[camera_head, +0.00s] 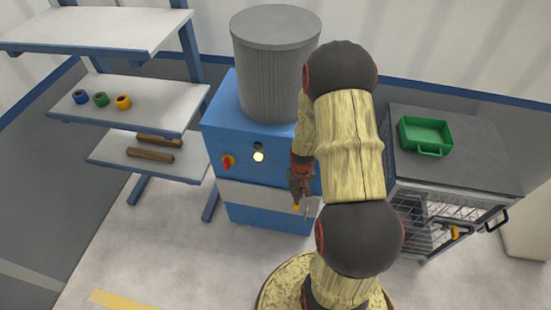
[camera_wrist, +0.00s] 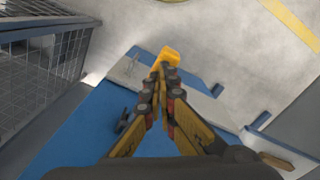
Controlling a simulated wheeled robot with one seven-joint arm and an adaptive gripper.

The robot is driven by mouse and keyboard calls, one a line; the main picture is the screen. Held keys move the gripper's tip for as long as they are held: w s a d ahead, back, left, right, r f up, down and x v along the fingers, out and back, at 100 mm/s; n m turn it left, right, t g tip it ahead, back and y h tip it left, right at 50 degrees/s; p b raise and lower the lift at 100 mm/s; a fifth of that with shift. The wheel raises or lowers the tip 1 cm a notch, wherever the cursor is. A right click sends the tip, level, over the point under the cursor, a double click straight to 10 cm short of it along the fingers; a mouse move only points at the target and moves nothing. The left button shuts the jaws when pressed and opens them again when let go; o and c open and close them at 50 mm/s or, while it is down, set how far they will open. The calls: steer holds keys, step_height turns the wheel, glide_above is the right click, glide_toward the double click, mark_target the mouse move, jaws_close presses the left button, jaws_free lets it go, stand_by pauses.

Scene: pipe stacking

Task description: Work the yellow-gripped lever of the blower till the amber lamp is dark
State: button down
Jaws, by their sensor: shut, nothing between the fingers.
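The blower is a blue cabinet (camera_head: 222,133) with a grey ribbed cylinder (camera_head: 272,75) on top. A lamp on its front (camera_head: 258,156) glows bright pale yellow; a dark round spot (camera_head: 258,146) sits just above it. The lever's yellow grip (camera_head: 296,208) shows low on the front, partly behind my arm. In the wrist view the yellow grip (camera_wrist: 171,56) lies just past my fingertips. My gripper (camera_wrist: 160,78) is shut and empty, its tips at or very near the grip; I cannot tell whether they touch. It points down in the head view (camera_head: 299,194).
A red knob on a yellow plate (camera_head: 228,162) is left of the lamp. A shelf rack (camera_head: 130,98) with coloured rings and brown bars stands left. A wire-sided cart (camera_head: 470,165) with a green tray (camera_head: 427,133) stands right. Floor in front is clear at left.

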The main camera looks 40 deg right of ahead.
step_height(320, 180, down, 4)
steer(key=shift+r+b, duration=0.1)
steer(key=shift+b, duration=1)
step_height(320, 180, up, 10)
steer(key=p, duration=0.7)
steer(key=shift+r+p, duration=0.25)
steer(key=shift+p, duration=0.1)
step_height(320, 180, up, 5)
steer(key=p, duration=0.3)
steer(key=shift+p, duration=0.3)
steer(key=s+a+r+n+t+b, duration=0.1)
steer(key=s+a+r+t+b, duration=0.1)
steer(key=a+r, duration=0.5)
steer(key=s+a+r+n+t+b, duration=0.1)
steer(key=s+a+r+b, duration=0.2)
steer(key=a+r+b, duration=0.2)
steer(key=s+a+r+n+t+b, duration=0.2)
steer(key=a+r+b, duration=0.2)
steer(key=a+r, duration=0.6)
step_height(320, 180, up, 5)
steer(key=shift+s+a+r+t, duration=0.1)
steer(key=shift+s+a+t, duration=0.15)
steer(key=shift+a+t, duration=0.1)
